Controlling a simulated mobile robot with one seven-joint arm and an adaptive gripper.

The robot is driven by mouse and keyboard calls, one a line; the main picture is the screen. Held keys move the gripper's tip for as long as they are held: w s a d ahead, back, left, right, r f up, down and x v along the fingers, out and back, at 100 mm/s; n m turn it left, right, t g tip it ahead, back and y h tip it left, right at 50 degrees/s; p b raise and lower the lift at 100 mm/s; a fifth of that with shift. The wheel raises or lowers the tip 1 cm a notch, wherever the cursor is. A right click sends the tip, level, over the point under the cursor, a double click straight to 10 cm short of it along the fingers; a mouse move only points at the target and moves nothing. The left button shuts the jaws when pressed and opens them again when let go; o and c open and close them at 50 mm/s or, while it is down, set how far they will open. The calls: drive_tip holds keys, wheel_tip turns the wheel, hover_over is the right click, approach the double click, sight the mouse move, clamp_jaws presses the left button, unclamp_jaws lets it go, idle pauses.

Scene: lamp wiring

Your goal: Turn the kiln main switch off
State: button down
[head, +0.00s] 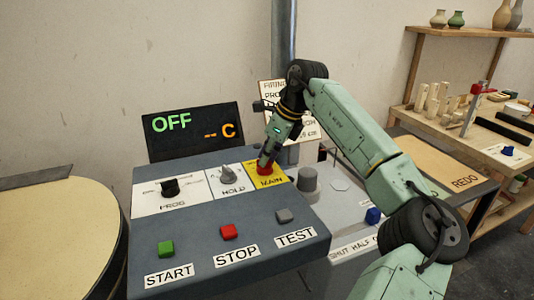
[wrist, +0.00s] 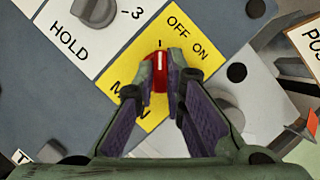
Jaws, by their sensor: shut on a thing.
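The kiln main switch is a red knob (wrist: 160,75) on a yellow MAIN plate (wrist: 122,72), with OFF and ON printed on it. In the wrist view the knob's white line points straight up at a small tick on the OFF side. My gripper (wrist: 161,72) is shut on the red knob, one finger on each side. In the head view my gripper (head: 266,166) reaches down onto the yellow plate (head: 268,182) and hides part of the knob. The dark display (head: 195,132) reads OFF in green and "-- C" in orange.
The HOLD knob (head: 226,171) and black PROG knob (head: 170,188) sit left of the plate. Green START (head: 166,249), red STOP (head: 228,232) and grey TEST (head: 284,216) buttons are in front. A grey cylinder (head: 308,180) stands close on the right.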

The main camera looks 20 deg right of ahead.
drive_tip(key=shift+s+a+f, duration=0.1)
drive_tip(key=shift+f, duration=0.3)
drive_tip(key=c, duration=1.8)
unclamp_jaws()
drive_tip(key=shift+c, duration=0.2)
drive_tip(key=shift+o, duration=0.9)
drive_tip(key=shift+r, duration=0.2)
drive_tip(key=shift+r, duration=0.2)
drive_tip(key=v, duration=1.1)
drive_tip(key=shift+r, duration=0.25)
